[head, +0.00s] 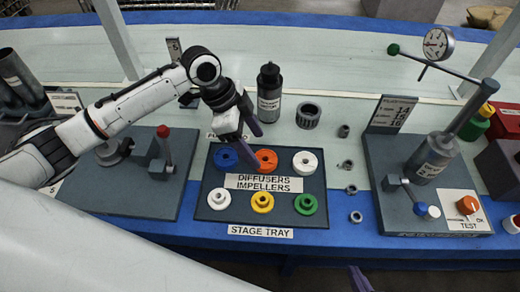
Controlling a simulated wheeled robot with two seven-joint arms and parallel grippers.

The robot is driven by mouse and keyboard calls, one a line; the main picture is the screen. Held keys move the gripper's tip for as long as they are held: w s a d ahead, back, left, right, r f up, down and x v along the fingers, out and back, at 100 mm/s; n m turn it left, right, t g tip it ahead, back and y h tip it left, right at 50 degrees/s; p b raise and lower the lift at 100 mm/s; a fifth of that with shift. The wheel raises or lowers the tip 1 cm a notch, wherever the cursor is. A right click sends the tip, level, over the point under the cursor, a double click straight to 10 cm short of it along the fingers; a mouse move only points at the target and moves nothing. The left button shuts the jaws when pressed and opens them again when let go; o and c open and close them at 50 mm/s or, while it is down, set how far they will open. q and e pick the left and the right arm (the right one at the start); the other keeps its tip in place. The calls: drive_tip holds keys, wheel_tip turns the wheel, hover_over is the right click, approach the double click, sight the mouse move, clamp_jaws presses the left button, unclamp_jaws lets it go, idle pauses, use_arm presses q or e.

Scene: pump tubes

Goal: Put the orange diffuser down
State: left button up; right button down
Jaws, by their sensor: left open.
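The orange diffuser (267,160) lies in the top row of the dark stage tray (233,207), between the blue diffuser (226,157) and the white diffuser (305,162). My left gripper (251,144) is open, with its purple fingers just above and to the left of the orange diffuser. One finger overlaps the orange diffuser's left edge in the picture; I cannot tell whether it touches. Only a purple fingertip of my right gripper (360,280) shows at the bottom edge, so its opening is hidden.
White (218,199), yellow (262,202) and green (306,204) impellers fill the tray's front row. A dark bottle (269,92) stands behind the tray. Several grey rings lie to its right. The test stand (435,170) is at right; another stand with a red-topped lever (164,150) is at left.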

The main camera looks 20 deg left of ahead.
use_arm(q)
drive_tip(key=v, duration=0.7)
drive_tip(key=shift+p, duration=0.4)
